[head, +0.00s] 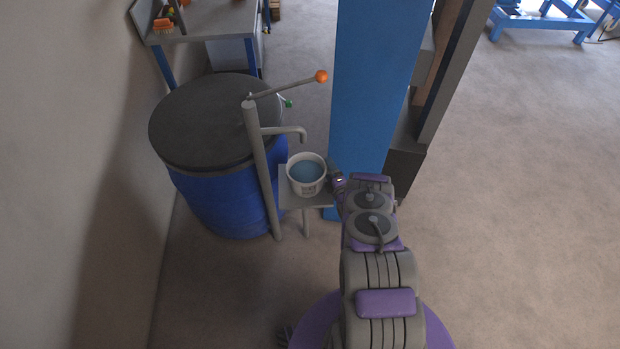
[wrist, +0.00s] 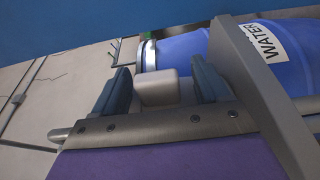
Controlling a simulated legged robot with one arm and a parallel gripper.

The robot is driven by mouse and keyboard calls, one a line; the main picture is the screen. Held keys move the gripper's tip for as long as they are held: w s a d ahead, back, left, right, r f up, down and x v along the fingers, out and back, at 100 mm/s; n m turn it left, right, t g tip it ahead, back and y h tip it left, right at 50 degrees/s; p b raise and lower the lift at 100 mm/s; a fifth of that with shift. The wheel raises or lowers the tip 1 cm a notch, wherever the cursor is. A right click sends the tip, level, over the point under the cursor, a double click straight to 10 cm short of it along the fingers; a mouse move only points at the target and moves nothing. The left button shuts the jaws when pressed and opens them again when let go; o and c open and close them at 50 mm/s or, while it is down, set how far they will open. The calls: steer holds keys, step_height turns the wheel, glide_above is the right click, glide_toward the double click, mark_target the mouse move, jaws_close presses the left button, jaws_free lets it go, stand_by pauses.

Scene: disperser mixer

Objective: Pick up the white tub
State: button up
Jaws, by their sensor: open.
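The white tub (head: 294,184) stands upright on a small grey plate (head: 291,203) beside the blue drum in the head view, with blue liquid inside and a dark marking on its side. My gripper (head: 337,181) is close to the tub's right side; whether it touches cannot be told. In the wrist view my gripper (wrist: 160,86) is open, its two dark fingers apart. A pale block shape (wrist: 158,89) shows between them; I cannot tell whether it is the tub or part of my gripper. No grasp on the tub is visible.
A blue drum (head: 215,190) with a dark lid stands left; its WATER label (wrist: 262,42) shows in the wrist view. A grey post (head: 259,165) with an orange-knobbed lever and spout (head: 285,131) rises beside the tub. A blue column (head: 370,90) stands behind.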

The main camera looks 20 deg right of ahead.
steer(key=shift+w+a, duration=0.15)
steer(key=shift+w, duration=0.05)
steer(key=shift+c, duration=0.6)
steer(key=shift+s+r, duration=0.1)
steer(key=c, duration=0.5)
steer(key=shift+s+f, duration=0.1)
steer(key=shift+f, duration=0.1)
jaws_close()
